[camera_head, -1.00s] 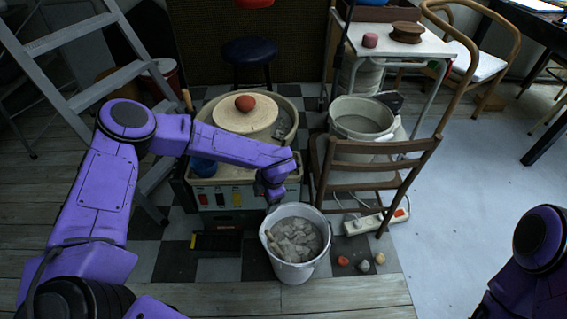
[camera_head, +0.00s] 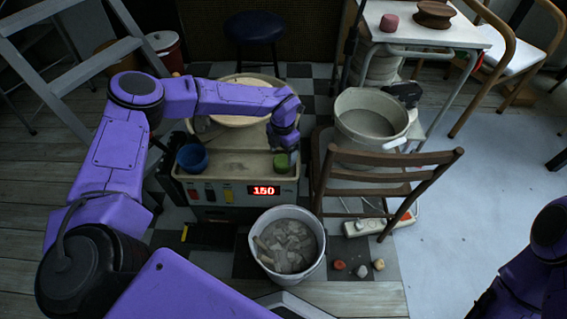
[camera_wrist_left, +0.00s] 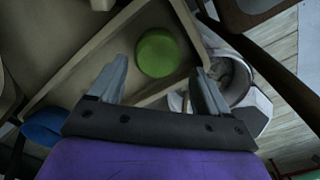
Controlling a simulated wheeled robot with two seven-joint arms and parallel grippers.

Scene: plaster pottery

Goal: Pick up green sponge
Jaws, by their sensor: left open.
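The green sponge (camera_head: 281,162) is a small round piece on the right front corner of the pottery wheel's beige tray (camera_head: 232,166). In the left wrist view the sponge (camera_wrist_left: 156,53) lies ahead of and between the two fingers. My left gripper (camera_wrist_left: 165,85) is open and empty, pointing down at the sponge and apart from it. In the head view my left gripper (camera_head: 284,147) is just above the sponge, its fingers mostly hidden by the wrist. My right arm shows at the lower right edge, but its gripper is not visible.
A blue bowl (camera_head: 192,158) stands on the tray's left. A bucket of clay scraps (camera_head: 287,243) stands on the floor in front. A wooden chair (camera_head: 385,181) and a large pale bucket (camera_head: 371,122) stand close on the right. The wheel's display (camera_head: 263,190) reads 150.

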